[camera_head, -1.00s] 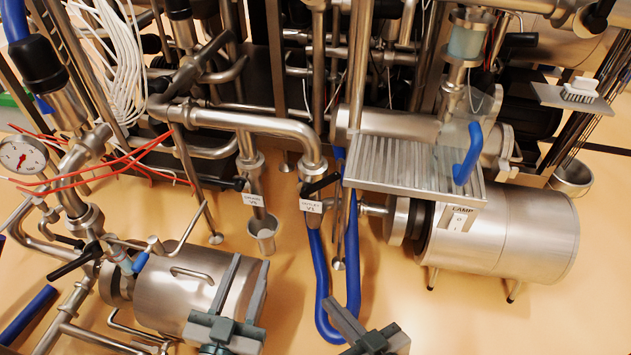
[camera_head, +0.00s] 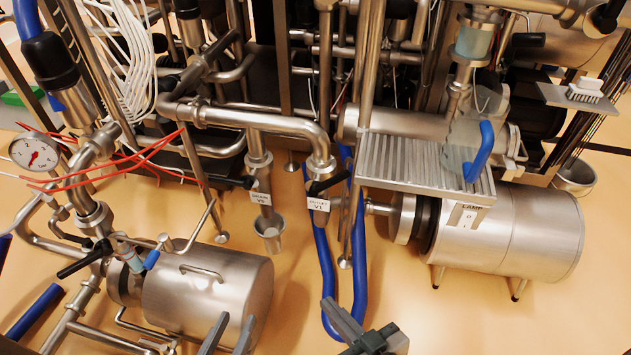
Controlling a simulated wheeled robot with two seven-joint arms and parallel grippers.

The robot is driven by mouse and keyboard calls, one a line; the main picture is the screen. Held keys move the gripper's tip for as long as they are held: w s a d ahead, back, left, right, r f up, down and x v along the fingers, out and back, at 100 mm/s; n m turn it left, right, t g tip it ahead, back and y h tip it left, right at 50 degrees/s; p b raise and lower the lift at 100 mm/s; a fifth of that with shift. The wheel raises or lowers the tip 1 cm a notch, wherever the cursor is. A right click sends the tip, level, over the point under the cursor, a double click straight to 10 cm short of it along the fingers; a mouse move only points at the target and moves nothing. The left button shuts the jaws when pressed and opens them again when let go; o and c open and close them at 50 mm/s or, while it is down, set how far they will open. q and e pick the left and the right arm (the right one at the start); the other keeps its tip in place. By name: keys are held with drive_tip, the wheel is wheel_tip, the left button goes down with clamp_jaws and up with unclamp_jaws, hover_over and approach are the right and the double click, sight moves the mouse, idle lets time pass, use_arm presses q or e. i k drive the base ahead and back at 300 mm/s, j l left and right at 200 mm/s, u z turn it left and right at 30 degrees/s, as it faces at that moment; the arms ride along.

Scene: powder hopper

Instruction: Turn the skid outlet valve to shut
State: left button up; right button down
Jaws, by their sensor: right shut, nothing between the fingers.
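The outlet valve has a white tag reading V1 (camera_head: 318,204), its first line small and blurred. Its black lever (camera_head: 328,184) sits on a steel pipe at the middle, slanting up to the right. A second valve with a black lever (camera_head: 240,182) and a tag reading V5 (camera_head: 260,198) stands to its left. My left gripper (camera_head: 228,335) is at the bottom edge in front of the steel tank, its two grey fingers apart and empty. My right gripper (camera_head: 330,303) is shut and empty, below the outlet valve and well apart from it.
Blue hoses (camera_head: 325,265) hang below the outlet valve. A ribbed step (camera_head: 415,165) and a large steel cylinder (camera_head: 510,235) are to the right. A steel tank (camera_head: 205,290) and a pressure gauge (camera_head: 34,152) are left. A small cup (camera_head: 268,232) hangs under V5.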

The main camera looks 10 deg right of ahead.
sight(314, 191)
drive_tip(key=j+u, duration=0.2)
drive_tip(key=j, duration=1.1)
drive_tip(key=k, duration=0.05)
